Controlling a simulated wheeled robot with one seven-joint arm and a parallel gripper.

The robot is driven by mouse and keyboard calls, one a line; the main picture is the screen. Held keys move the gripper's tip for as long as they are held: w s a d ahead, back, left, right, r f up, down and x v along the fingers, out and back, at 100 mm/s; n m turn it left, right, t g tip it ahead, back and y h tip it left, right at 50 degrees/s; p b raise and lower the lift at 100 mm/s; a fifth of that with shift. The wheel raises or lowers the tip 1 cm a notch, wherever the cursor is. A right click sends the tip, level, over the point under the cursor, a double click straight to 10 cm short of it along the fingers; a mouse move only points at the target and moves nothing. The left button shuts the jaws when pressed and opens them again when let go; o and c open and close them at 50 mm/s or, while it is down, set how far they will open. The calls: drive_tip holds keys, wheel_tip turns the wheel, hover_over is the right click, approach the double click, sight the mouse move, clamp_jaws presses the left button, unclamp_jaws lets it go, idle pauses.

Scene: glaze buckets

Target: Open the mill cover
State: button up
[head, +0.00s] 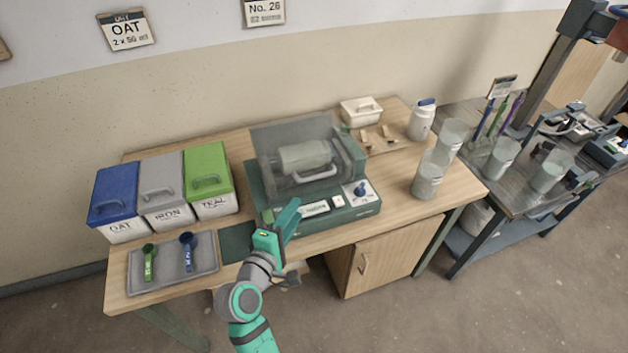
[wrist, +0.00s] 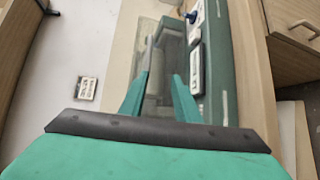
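The mill (head: 352,208) is a dark green machine on the wooden table. Its see-through grey mill cover (head: 285,132) appears down over a pale drum (head: 305,156). A light bar handle (head: 316,177) is at the cover's front. The mill's front panel has a display (head: 314,208), a small switch and a blue knob (head: 361,188). My gripper (head: 279,216) is by the mill's front left corner, below and left of the handle. In the wrist view its two fingers (wrist: 158,98) are apart with nothing seen between them; the mill (wrist: 217,60) lies beyond.
Lidded blue, grey and green bins (head: 162,188) stand left of the mill. A grey tray (head: 174,267) with two scoops lies in front of them. Clear cups (head: 429,177), a white jar (head: 422,120) and a white box (head: 361,112) stand to the right and behind.

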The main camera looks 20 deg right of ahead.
sight(304, 158)
drive_tip(key=w+d+r+h, duration=0.1)
drive_tip(key=w+d, duration=0.7)
drive_tip(key=shift+w+d+g, duration=0.15)
drive_tip(key=shift+w+g, duration=0.15)
clamp_jaws()
